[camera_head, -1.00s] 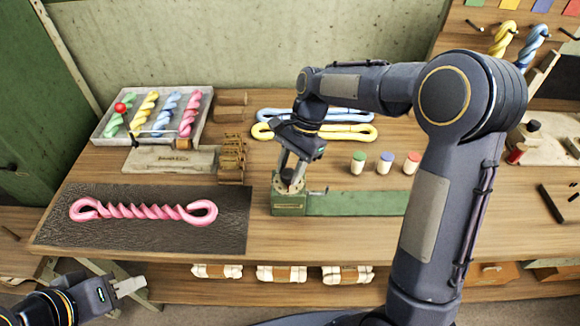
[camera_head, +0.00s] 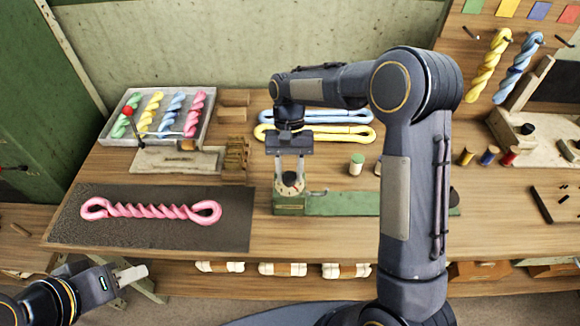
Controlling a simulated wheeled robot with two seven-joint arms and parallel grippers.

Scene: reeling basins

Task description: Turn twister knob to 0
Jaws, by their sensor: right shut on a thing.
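The twister is a long green base (camera_head: 340,204) with a hook, standing near the middle of the table. On its left end is a pale round dial with a dark knob (camera_head: 290,179) at its middle; a small red mark shows by the knob. The dial's figures are too small to read. My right gripper (camera_head: 290,174) points down at the dial, its two fingers either side of the knob and shut on it. My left gripper (camera_head: 131,275) hangs low at the left, in front of the table, away from the twister. Its finger gap cannot be made out.
A pink twisted skein (camera_head: 150,210) lies on a dark mat (camera_head: 220,236) to the left. A tray (camera_head: 207,137) of coloured skeins stands behind it. Blue (camera_head: 330,116) and yellow loops (camera_head: 345,134) lie behind the twister. My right arm covers part of the table's right.

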